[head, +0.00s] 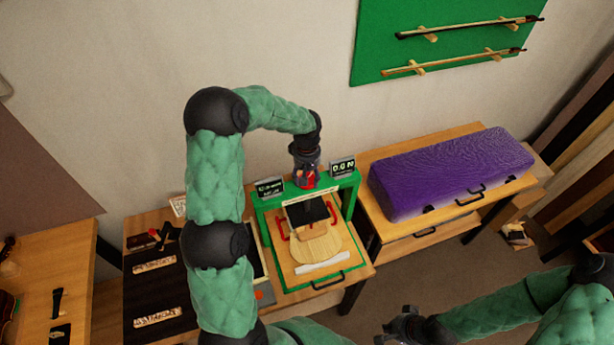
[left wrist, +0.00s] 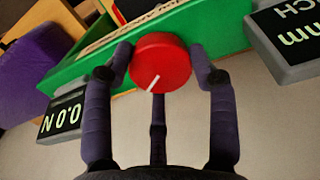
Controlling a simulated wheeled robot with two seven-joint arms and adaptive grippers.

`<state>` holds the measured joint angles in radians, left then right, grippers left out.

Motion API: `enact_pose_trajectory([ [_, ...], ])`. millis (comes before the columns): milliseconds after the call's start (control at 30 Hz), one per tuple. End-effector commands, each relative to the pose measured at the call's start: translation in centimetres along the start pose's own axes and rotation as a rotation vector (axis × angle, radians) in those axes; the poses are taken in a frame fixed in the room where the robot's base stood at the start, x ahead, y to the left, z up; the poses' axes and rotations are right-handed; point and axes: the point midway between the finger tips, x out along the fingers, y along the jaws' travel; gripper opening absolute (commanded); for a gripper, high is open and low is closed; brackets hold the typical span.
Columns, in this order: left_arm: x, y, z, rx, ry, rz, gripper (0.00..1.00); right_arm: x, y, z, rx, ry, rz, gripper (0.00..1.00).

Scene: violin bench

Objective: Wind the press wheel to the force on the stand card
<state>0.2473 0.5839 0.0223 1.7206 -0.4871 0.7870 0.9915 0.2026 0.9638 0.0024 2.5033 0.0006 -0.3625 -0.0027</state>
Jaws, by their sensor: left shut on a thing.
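The red press wheel (left wrist: 160,62), with a white pointer line, sits on the green press frame (head: 264,222). My left gripper (head: 305,182) reaches down to it from above; in the left wrist view its fingers are shut on the wheel's two sides. In the head view the gripper hides part of the wheel (head: 309,178). A force display (head: 343,167) on the right of the frame reads 0.0 N. Another display (head: 269,187) on the left is too small to read fully. My right gripper (head: 393,325) is low in the view, empty, its fingers apart.
A wooden violin plate (head: 320,245) lies under the press with red clamps beside it. A purple case (head: 450,172) lies on the bench to the right. A dark mat (head: 150,290) with tools lies left. Bows hang on a green wall board (head: 445,25).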

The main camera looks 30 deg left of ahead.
Motion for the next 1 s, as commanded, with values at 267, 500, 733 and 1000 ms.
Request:
enact_pose_trajectory([
  [267,0.2,0.0,-0.1,0.123,0.001,-0.001,0.25,1.1,0.4,0.0,0.0,0.0,0.0,0.0],
  [500,0.2,0.0,-0.1,0.32,0.0,-0.002,0.25,2.0,0.7,-0.1,0.0,0.0,0.0,0.0],
  [733,0.1,0.0,-0.1,0.387,0.001,-0.001,0.25,2.1,0.8,-0.1,0.0,0.0,0.0,0.0],
  [1000,0.0,0.0,-0.1,0.385,0.001,-0.001,0.66,2.1,0.7,-0.1,0.0,0.0,0.0,0.0],
])
